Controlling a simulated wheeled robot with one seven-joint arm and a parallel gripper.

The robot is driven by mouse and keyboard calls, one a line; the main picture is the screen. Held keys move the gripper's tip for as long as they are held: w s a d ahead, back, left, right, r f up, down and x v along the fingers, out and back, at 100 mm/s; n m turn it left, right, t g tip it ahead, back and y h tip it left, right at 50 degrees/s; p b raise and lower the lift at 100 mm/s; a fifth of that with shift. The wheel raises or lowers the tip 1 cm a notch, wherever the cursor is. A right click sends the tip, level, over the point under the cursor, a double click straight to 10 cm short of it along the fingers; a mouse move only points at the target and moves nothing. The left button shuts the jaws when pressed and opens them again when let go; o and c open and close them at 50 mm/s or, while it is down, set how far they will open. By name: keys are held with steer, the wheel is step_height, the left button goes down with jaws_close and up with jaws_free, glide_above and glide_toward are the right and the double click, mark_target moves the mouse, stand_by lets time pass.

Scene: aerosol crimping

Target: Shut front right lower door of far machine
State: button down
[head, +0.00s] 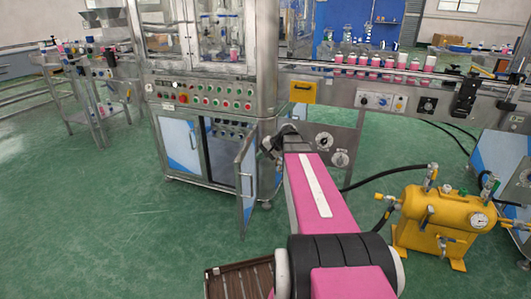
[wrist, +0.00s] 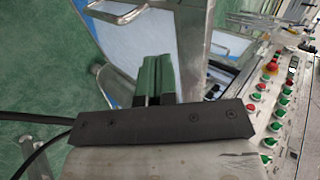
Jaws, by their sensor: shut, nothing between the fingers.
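The far machine (head: 212,98) is a steel cabinet with a button panel. Its front right lower door (head: 246,180) stands swung open towards me, showing the dark opening (head: 222,155) with a row of buttons at its top. The front left lower door (head: 180,145) looks shut. My gripper (head: 267,150) is just right of the open door, partly hidden by my wrist; I cannot tell if it touches. In the wrist view my gripper (wrist: 152,78) is shut and empty, in front of a blue and white panel (wrist: 135,40) with a metal handle (wrist: 118,12).
A conveyor (head: 400,85) with pink-based cans runs right from the machine. A yellow tank (head: 435,215) with a gauge and black hoses stands on the floor at right. The green floor (head: 130,230) left of the open door is clear.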

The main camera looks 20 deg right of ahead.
mark_target(242, 161)
steer(key=a, duration=0.1)
steer(key=w+a+f, duration=0.1)
steer(key=a, duration=0.1)
steer(key=w+a+f, duration=0.1)
steer(key=shift+w+a+f, duration=0.1)
steer(key=shift+a+f, duration=0.05)
steer(key=shift+w+a, duration=0.35)
steer(key=shift+a, duration=0.4)
